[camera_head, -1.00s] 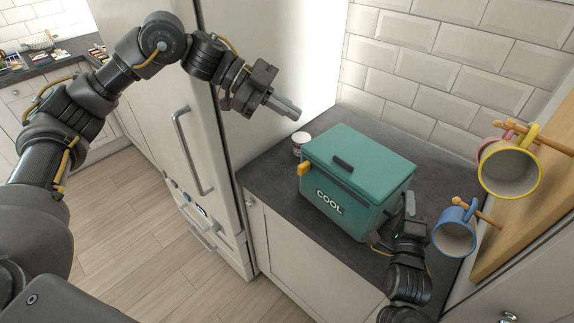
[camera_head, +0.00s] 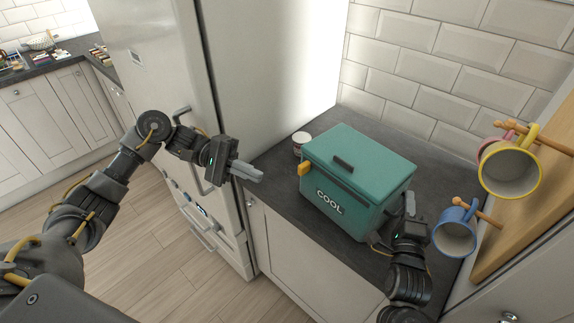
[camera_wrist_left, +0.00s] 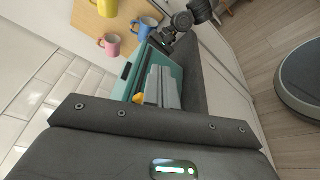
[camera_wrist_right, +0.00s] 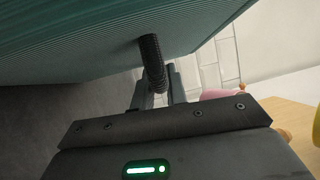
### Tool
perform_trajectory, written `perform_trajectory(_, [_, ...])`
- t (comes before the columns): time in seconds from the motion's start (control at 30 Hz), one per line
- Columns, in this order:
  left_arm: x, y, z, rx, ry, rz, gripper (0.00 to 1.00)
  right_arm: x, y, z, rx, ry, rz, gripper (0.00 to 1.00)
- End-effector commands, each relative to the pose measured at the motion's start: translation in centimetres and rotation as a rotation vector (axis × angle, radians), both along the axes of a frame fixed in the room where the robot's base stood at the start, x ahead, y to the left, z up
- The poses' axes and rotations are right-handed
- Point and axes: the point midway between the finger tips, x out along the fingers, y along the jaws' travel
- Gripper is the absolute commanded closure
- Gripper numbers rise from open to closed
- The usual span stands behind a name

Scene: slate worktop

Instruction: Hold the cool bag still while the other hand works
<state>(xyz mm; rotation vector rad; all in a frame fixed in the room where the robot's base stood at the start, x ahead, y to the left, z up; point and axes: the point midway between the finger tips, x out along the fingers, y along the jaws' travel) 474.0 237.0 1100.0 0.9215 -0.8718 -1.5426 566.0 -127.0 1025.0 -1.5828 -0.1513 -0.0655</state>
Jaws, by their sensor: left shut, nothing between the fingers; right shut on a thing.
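The teal cool bag (camera_head: 335,205), marked COOL, stands upright on the dark worktop with its lid shut. A yellow tab (camera_head: 305,168) sits on its left side. My right gripper (camera_head: 410,207) is at the bag's right side. In the right wrist view, its fingers (camera_wrist_right: 156,85) are shut on a black ribbed side handle (camera_wrist_right: 151,60) of the bag. My left gripper (camera_head: 257,172) is shut and empty, left of the bag and apart from it. In the left wrist view, its fingers (camera_wrist_left: 160,88) partly hide the bag (camera_wrist_left: 150,58).
A small white tub (camera_head: 300,141) stands behind the bag's left corner. Yellow (camera_head: 510,168), blue (camera_head: 455,232) and pink (camera_head: 487,147) mugs hang on pegs at the right. The fridge (camera_head: 165,90) stands left of the worktop (camera_head: 275,190).

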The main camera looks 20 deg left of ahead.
Motion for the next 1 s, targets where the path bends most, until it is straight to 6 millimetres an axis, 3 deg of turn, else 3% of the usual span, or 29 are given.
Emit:
perform_trajectory(0.3, [5.0,2.6,-3.2,-0.078,-0.328,0.251,1.00,0.0,0.0,-0.3,-0.004,0.005,0.000,1.00])
perform_trajectory(0.6, [6.8,4.3,-4.6,-0.069,-0.458,0.357,1.00,0.0,0.0,-0.3,-0.004,0.005,0.001,1.00])
perform_trajectory(0.77, [7.0,3.5,-4.6,-0.071,-0.458,0.355,1.00,0.0,0.0,-0.3,-0.004,0.005,0.001,1.00])
perform_trajectory(1.0, [8.0,-0.2,-4.5,-0.073,-0.458,0.354,1.00,0.0,0.1,-0.3,-0.004,0.005,0.001,1.00])
